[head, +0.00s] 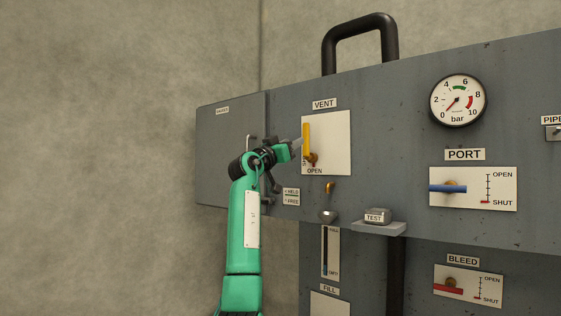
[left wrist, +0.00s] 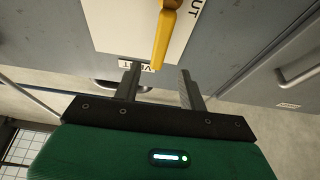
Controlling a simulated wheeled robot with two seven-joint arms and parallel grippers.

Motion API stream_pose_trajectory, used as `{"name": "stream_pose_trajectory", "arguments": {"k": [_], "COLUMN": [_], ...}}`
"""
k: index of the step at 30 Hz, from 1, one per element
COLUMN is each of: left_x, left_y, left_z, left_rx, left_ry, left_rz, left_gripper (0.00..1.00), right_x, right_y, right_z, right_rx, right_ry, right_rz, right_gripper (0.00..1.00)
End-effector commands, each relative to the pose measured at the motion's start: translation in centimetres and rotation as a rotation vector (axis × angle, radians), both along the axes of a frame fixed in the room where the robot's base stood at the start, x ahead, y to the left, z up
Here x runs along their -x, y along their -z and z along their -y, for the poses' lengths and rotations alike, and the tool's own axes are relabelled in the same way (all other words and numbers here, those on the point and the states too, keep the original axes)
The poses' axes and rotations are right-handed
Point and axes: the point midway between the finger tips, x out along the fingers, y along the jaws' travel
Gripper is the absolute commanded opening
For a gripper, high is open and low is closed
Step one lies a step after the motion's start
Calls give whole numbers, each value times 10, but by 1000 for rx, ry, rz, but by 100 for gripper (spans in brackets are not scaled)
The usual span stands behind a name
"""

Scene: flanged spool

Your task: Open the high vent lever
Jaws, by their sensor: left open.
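The vent lever (head: 306,138) is yellow and points up from its pivot on a white plate (head: 336,146) under the VENT label. The word OPEN is at the plate's lower edge; a word at its left is mostly hidden in the head view. My left gripper (head: 297,146) is at the lever's left side. In the left wrist view, the lever (left wrist: 165,38) hangs into the picture, its free end between the fingertips of my open gripper (left wrist: 158,82). No contact is clear. My right gripper is in neither view.
A blue PORT lever (head: 447,189) and a red BLEED lever (head: 448,290) sit to the right. A small shelf with a TEST block (head: 377,215) juts out below the vent plate. A black handle (head: 360,30) stands on top. Free space lies left of the cabinet.

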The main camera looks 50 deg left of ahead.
Motion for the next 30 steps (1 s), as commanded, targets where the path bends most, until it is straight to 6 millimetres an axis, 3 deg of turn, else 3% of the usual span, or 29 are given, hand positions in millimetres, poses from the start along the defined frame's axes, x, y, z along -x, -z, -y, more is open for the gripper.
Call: {"name": "stream_pose_trajectory", "arguments": {"k": [1, 9, 30], "left_x": [10, 39, 44], "left_y": [9, 18, 18], "left_z": [2, 9, 10], "left_rx": [-3, 1, 1], "left_ry": [-3, 0, 0], "left_rz": [3, 1, 1], "left_gripper": [42, 42, 42], "right_x": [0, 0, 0], "right_y": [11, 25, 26], "right_z": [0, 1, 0], "right_rx": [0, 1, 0], "right_ry": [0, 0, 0], "right_rz": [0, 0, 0], "right_gripper": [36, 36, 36]}}
